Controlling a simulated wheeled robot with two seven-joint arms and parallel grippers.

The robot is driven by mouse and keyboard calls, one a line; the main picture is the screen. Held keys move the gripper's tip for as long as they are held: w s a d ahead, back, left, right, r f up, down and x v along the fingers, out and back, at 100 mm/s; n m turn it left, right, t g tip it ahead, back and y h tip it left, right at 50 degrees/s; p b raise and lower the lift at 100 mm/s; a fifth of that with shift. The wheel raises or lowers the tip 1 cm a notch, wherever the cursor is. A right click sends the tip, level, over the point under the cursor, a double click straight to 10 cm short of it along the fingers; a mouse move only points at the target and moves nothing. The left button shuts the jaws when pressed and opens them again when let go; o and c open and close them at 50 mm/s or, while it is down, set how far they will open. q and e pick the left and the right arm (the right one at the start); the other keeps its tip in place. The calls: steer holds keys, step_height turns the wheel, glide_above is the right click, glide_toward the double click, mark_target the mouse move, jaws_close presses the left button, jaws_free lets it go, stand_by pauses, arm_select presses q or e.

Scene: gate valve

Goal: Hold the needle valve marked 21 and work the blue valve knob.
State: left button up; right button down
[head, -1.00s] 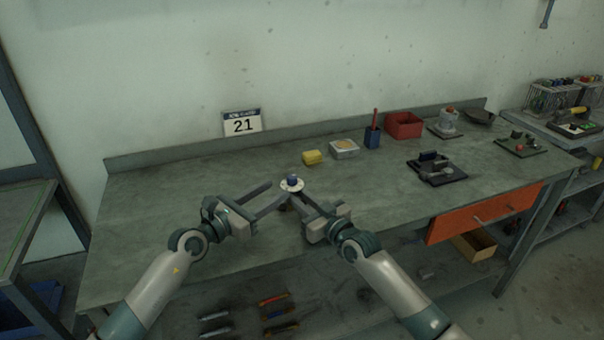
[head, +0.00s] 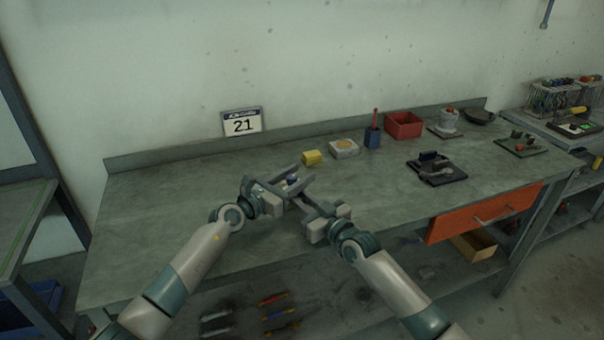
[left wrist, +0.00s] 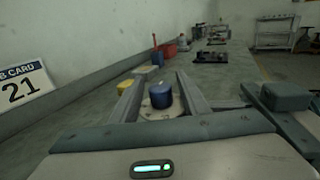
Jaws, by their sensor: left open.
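The needle valve shows its blue knob (head: 292,180) on a pale round plate over the workbench. In the left wrist view the knob (left wrist: 161,95) is upright above the pale plate (left wrist: 152,114). My left gripper (head: 303,174) is open, its fingers on either side of the knob, with gaps visible in the left wrist view (left wrist: 158,82). My right gripper (head: 302,203) reaches in from the right at the valve, below the knob. Its fingertips and the valve body are hidden, so its grip cannot be told. A card marked 21 (head: 242,122) stands at the back of the bench.
On the workbench (head: 150,215), a yellow block (head: 312,157), a pale box (head: 344,148), a blue cup (head: 373,137) and a red bin (head: 404,124) stand behind the valve. A black tray (head: 437,170) lies right. The bench's left part is clear.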

arm_select(q)
steer(key=shift+x, duration=0.9)
steer(key=shift+c, duration=0.5)
jaws_close()
steer(key=shift+s+d+f+m+g+h, duration=0.1)
steer(key=shift+s+f+m+g+h, duration=0.1)
steer(key=shift+m+g+h, duration=0.45)
steer(key=shift+d+m+g+h, duration=0.1)
steer(key=shift+m+g+h, duration=0.4)
steer(key=shift+g, duration=0.35)
steer(key=shift+s+d+m+g+h, duration=0.1)
steer(key=shift+s+m+g+h, duration=0.25)
steer(key=shift+m+g, duration=0.6)
steer(key=shift+s+d+m+g+h, duration=0.15)
steer(key=shift+m+g+h, duration=0.45)
steer(key=shift+g, duration=0.65)
steer(key=shift+s+d+m+g+h, duration=0.1)
steer(key=shift+s+m+g+h, duration=0.25)
steer(key=shift+m+g, duration=0.6)
steer(key=shift+r+g, duration=0.1)
steer(key=shift+g, duration=0.15)
